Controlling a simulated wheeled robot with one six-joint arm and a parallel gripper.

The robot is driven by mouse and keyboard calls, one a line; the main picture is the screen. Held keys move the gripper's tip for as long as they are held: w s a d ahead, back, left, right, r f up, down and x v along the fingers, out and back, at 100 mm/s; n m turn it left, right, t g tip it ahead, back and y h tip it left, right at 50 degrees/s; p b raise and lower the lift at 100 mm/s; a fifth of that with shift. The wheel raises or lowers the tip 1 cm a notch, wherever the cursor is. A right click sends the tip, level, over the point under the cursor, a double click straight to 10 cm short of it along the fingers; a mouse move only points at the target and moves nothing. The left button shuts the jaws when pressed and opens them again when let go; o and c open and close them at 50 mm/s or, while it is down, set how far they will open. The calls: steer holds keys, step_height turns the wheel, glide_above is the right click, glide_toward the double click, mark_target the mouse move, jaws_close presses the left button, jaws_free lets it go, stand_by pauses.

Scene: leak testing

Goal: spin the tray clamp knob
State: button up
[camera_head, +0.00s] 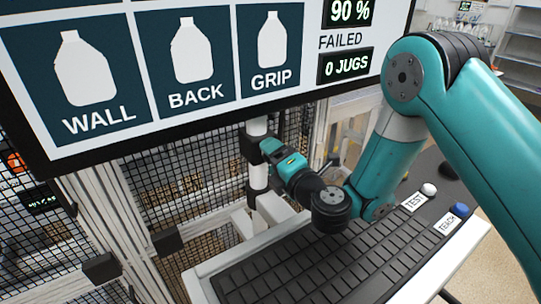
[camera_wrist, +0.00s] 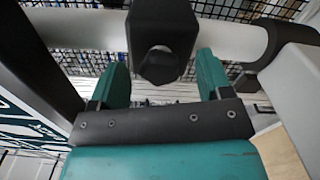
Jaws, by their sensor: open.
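A black clamp (camera_wrist: 162,25) sits around a white post (camera_wrist: 85,28), with a dark faceted knob (camera_wrist: 158,65) standing out of it towards the camera. My gripper (camera_wrist: 163,72) is open, with one teal finger to the left and one to the right of the knob. Gaps show on both sides, so the fingers look apart from it. In the head view my gripper (camera_head: 268,150) reaches the upright white post (camera_head: 257,178) at the black clamp (camera_head: 249,146). The knob is hidden there behind the gripper. The black keyboard tray (camera_head: 203,272) lies below my arm.
A large screen (camera_head: 160,126) hangs above and left of the gripper. A white button (camera_head: 429,189) marked TEST and a blue button (camera_head: 460,209) marked TEACH stand right of the keyboard. Black mesh fencing (camera_head: 60,240) is behind the post.

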steer(key=n+b, duration=0.2)
steer(key=n, duration=2.1)
steer(key=shift+n, duration=0.3)
jaws_close()
steer(key=m+p, duration=0.2)
steer(key=m, duration=0.9)
steer(key=shift+o, duration=1.2)
jaws_free()
steer(key=shift+f, duration=0.1)
